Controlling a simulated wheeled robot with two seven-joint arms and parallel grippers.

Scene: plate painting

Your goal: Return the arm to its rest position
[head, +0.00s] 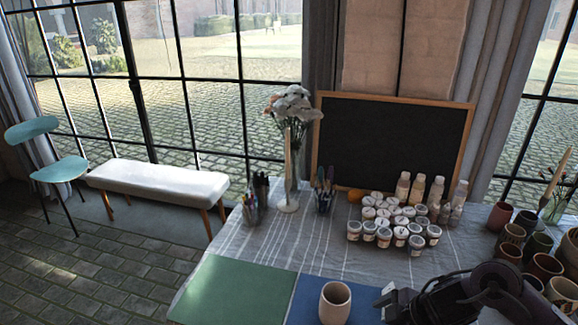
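My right arm comes in from the lower right, dark and partly cut off by the bottom edge. Its gripper (386,301) is low over the table (268,245), just right of a beige cup (335,303). A small gap shows between the gripper and the cup. The fingers are small and seen at an angle, so I cannot tell whether they are open or shut. The cup stands upright on a blue mat (305,300). My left arm and gripper are not in view.
A green mat (232,290) lies left. White-lidded paint jars (385,235), bottles (418,190) and a flower vase (290,185) stand at the back before a blackboard (390,140). Several clay pots (545,265) crowd the right side near my arm. The left-middle cloth is clear.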

